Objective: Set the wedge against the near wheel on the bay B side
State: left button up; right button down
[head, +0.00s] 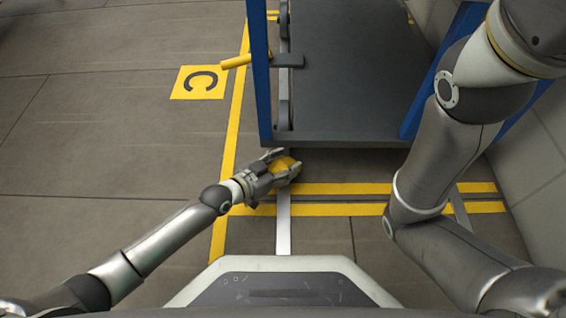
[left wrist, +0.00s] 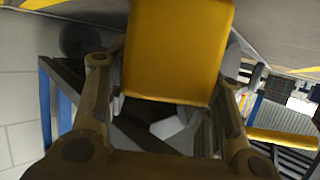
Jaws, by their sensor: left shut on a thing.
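My left gripper (head: 280,170) is shut on the yellow wedge (head: 287,165), just in front of the near left corner of a cart. In the left wrist view the wedge (left wrist: 178,50) sits between the fingers (left wrist: 165,100). The cart has a dark deck (head: 350,90) and blue posts (head: 260,75). Its near wheel is not clear in the head view. A dark round shape (left wrist: 82,40) in the left wrist view may be a wheel; I cannot tell. No bay B mark shows. My right arm is at the right, with its gripper out of view.
A yellow bar (head: 236,61) sticks out from the cart's left side. Yellow floor lines (head: 340,208) cross in front of the cart. A wall (head: 535,175) stands at the right. The left floor is clear.

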pick_arm(q)
jog(key=shift+f, duration=0.3)
jog(key=o, duration=1.4)
jog(key=shift+o, duration=0.2)
jog(key=shift+f, duration=0.1)
